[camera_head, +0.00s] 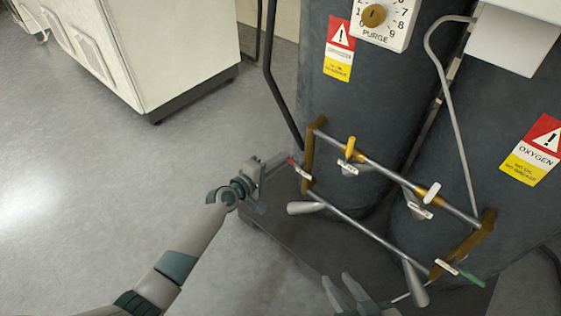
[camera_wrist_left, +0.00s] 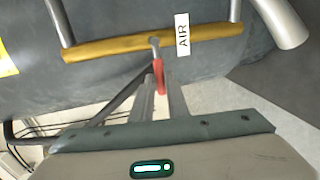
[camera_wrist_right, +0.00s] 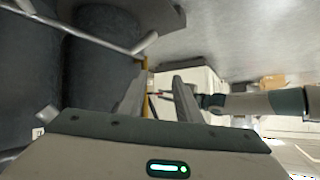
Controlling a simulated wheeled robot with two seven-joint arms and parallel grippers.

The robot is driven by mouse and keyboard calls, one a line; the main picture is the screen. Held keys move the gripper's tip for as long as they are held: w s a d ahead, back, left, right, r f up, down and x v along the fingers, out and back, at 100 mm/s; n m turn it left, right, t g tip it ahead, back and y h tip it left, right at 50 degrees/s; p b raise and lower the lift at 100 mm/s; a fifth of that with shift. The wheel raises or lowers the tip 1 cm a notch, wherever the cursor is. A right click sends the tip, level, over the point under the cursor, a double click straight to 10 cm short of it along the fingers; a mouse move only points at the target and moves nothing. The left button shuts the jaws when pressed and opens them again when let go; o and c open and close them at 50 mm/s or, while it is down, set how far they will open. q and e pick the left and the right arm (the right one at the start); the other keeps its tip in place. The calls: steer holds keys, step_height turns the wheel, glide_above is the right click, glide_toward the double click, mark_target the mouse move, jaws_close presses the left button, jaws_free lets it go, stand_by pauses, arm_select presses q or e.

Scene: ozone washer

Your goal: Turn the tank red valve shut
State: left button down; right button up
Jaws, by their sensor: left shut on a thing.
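The red valve handle (camera_wrist_left: 158,76) sticks out from the brass end bar (camera_wrist_left: 110,47) of the tank piping, beside an AIR label (camera_wrist_left: 182,35). In the head view the red handle (camera_head: 291,161) is small at the left end of the pipe frame. My left gripper (camera_head: 282,160) is at that handle; in the left wrist view its fingers (camera_wrist_left: 159,90) are closed around the red lever. My right gripper (camera_head: 345,290) is open and empty, below the frame's lower pipe. It also shows in the right wrist view (camera_wrist_right: 158,90) with its fingers apart.
Two dark tanks (camera_head: 330,110) stand behind the pipe frame. A green handle (camera_head: 472,279) is at the frame's right end, and yellow valves (camera_head: 350,148) sit on the upper pipe. A white cabinet (camera_head: 170,55) stands at the back left. The floor (camera_head: 90,190) on the left is clear.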

arm_select(q)
steer(key=c, duration=1.7)
jaws_free()
